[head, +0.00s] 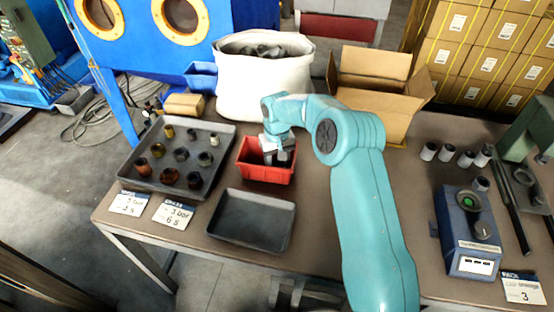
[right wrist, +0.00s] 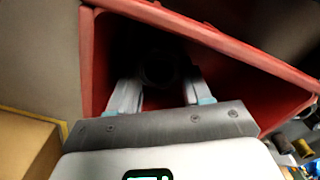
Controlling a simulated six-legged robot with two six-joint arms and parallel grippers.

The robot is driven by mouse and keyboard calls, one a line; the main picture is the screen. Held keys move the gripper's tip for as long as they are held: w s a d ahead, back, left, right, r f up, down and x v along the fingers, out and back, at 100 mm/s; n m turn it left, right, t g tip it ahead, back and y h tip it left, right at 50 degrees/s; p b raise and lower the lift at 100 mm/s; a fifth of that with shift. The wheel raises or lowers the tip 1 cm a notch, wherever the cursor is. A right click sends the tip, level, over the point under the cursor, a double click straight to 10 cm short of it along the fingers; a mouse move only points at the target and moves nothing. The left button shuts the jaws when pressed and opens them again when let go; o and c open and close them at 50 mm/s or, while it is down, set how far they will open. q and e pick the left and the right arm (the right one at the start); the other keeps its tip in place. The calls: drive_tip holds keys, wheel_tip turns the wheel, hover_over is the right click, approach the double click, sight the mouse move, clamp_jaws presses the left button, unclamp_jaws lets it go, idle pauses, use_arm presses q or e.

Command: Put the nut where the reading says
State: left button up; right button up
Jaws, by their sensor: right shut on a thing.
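My right gripper (head: 277,156) reaches down into the red bin (head: 266,175). In the right wrist view its two fingers (right wrist: 157,80) are shut on a dark, round nut (right wrist: 160,67), deep in the shadow inside the red bin (right wrist: 235,55). The nut's outline is too dark to make out fully, and I cannot tell whether it touches the bin's floor. A blue meter box (head: 467,232) with a dial and a small white display stands at the right; its reading is too small to read. My left gripper is not in view.
A grey tray (head: 132,188) at the left holds several nuts and fittings. An empty dark tray (head: 250,221) lies in front of the bin. Two cards (head: 173,213) lie at the front left. A white sack (head: 262,88) and an open carton (head: 368,92) stand behind.

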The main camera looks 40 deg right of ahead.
drive_tip(key=o, duration=0.9)
drive_tip(key=shift+r, duration=0.1)
wheel_tip(320, 180, up, 12)
drive_tip(key=shift+r+p, duration=0.25)
drive_tip(key=shift+p, duration=0.05)
drive_tip(key=shift+s+f, duration=0.1)
drive_tip(key=shift+s, duration=0.05)
